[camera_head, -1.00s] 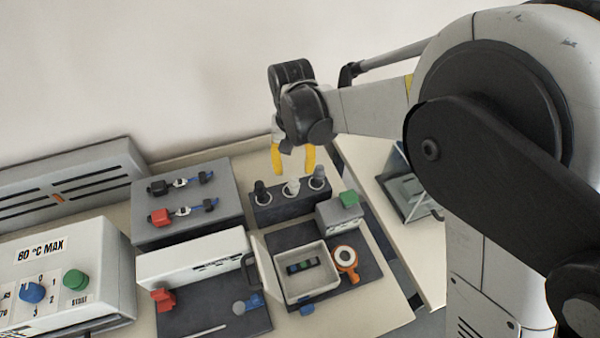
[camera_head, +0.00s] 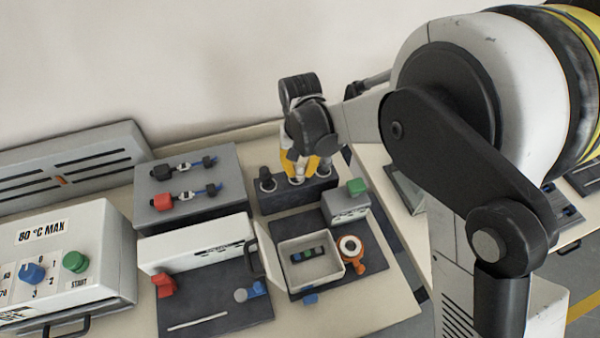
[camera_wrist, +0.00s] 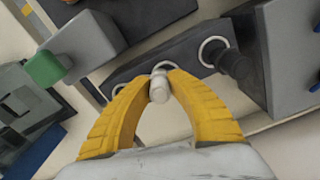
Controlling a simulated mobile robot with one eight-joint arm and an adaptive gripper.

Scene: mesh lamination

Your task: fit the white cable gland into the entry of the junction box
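The white cable gland (camera_head: 298,179) stands upright in the middle place of a dark block (camera_head: 270,203) with three places; it also shows in the wrist view (camera_wrist: 158,88). My gripper (camera_head: 301,174) points down over it, and its yellow fingertips are drawn in against both sides of the gland in the wrist view (camera_wrist: 162,80). The gland's lower part is hidden in the block. The junction box (camera_head: 284,262), an open pale box with a dark and green terminal strip inside, sits on a dark mat nearer the front. I cannot make out its entry.
A black gland (camera_head: 267,180) stands left of the white one. A grey box with a green button (camera_head: 356,186) and an orange ringed part (camera_head: 350,250) are beside the junction box. A grey stand with connectors (camera_head: 186,215) and a white control unit (camera_head: 60,250) are left.

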